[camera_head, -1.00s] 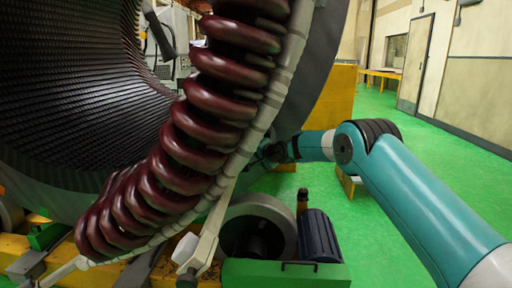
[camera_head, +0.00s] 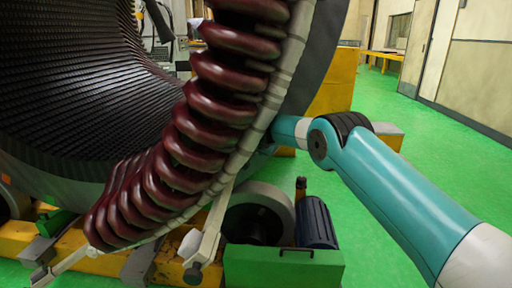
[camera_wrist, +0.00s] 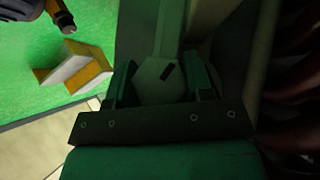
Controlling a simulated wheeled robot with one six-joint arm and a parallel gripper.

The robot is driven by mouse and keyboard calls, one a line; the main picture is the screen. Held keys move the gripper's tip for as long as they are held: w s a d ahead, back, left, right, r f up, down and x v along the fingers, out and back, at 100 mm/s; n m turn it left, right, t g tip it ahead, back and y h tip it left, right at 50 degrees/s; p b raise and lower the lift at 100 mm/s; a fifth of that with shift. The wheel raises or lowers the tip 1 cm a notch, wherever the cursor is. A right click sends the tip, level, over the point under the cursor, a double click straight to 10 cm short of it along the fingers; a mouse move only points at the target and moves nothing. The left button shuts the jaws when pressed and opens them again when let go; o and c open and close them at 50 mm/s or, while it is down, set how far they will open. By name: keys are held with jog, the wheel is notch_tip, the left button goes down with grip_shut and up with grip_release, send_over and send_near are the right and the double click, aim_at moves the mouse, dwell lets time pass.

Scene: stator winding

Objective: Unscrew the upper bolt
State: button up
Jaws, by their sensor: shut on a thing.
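A pale, six-sided bolt head (camera_wrist: 158,82) with a dark slanted mark shows in the wrist view. I take it for the upper bolt. My gripper (camera_wrist: 160,73) has one finger on each side of the head and is shut on it. The wrist view is dim, so the finger contact is hard to make out. In the head view my teal arm reaches in from the lower right. Its far end, with the gripper and the bolt, is hidden behind the dark red coils (camera_head: 195,125).
The large ridged stator (camera_head: 70,90) fills the left. Coils and a pale strut (camera_head: 215,225) stand close to my arm. Below are a grey roller (camera_head: 262,200), a dark blue cylinder (camera_head: 316,222) and a green block (camera_head: 283,268). Green floor (camera_head: 440,165) is open at right.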

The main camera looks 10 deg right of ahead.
dwell(0.4)
jog(key=o, duration=0.9)
jog(key=shift+s+r, duration=0.4)
jog(key=v, duration=1.6)
jog(key=shift+s+d, duration=0.1)
jog(key=shift+d, duration=0.05)
